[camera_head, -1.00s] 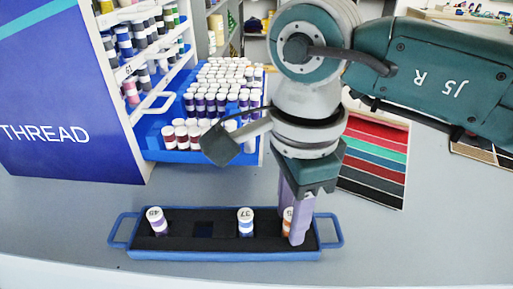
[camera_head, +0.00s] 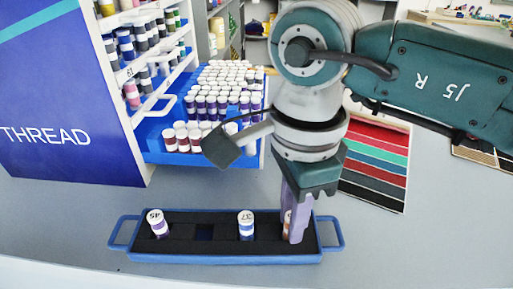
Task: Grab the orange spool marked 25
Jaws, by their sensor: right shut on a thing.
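The orange spool (camera_head: 287,225) stands at the right end of the blue tray (camera_head: 170,257), mostly hidden behind the purple fingers of my right gripper (camera_head: 295,238). My right gripper points down and is shut on this spool. Its number is covered. A blue-banded spool marked 37 (camera_head: 246,227) stands in the tray left of the gripper. A purple-banded spool marked 45 or 49 (camera_head: 157,224) leans slightly near the tray's left end. An empty square slot (camera_head: 204,231) shows between those two. My left gripper is not in view.
A thread cabinet (camera_head: 65,100) with an open blue drawer (camera_head: 160,145) full of spools stands behind the tray at the left. A striped colour swatch card (camera_head: 374,170) lies right of my gripper. The grey counter right of the tray is clear.

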